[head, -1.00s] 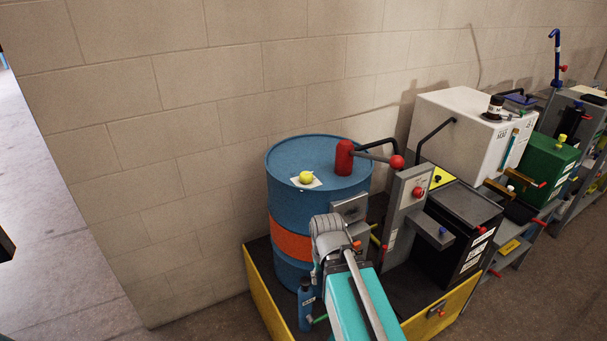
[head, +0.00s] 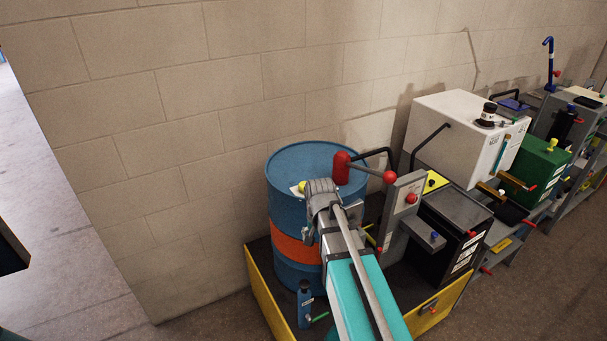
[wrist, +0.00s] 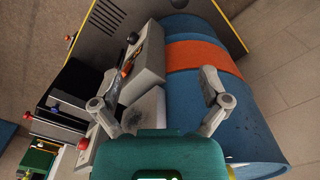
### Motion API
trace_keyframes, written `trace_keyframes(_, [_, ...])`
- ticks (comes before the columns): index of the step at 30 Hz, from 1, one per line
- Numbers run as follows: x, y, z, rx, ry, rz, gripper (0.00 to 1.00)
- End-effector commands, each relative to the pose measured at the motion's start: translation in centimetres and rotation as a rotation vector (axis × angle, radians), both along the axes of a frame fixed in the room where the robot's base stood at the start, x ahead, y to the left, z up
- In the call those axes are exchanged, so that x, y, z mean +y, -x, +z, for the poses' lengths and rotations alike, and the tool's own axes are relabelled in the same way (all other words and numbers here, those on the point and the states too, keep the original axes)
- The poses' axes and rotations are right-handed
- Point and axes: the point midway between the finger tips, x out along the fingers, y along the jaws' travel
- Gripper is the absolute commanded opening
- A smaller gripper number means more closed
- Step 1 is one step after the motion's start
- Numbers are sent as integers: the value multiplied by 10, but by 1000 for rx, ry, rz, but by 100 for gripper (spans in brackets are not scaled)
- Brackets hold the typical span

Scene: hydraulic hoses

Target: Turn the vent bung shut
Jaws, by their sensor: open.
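The blue drum (head: 290,220) with its orange band stands upright by the wall. A small yellow knob (head: 302,186), which I take for the vent bung, sits on a pale plate on the drum's top; my wrist partly covers it in the head view.
A red pump (head: 342,167) with a red-ended lever stands on the drum top to the right of the bung. A grey post with a red button (head: 411,198) and a black cabinet (head: 452,228) stand right of the drum. A yellow-edged tray (head: 263,298) lies below.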

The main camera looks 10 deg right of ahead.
Motion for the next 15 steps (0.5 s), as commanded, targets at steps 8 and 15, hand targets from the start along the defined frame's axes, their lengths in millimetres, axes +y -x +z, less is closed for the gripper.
trace_keyframes(8, [0, -61, 65, 0, 0, -273, 95])
trace_keyframes(15, [0, -108, 111, 0, 0, -513, 95])
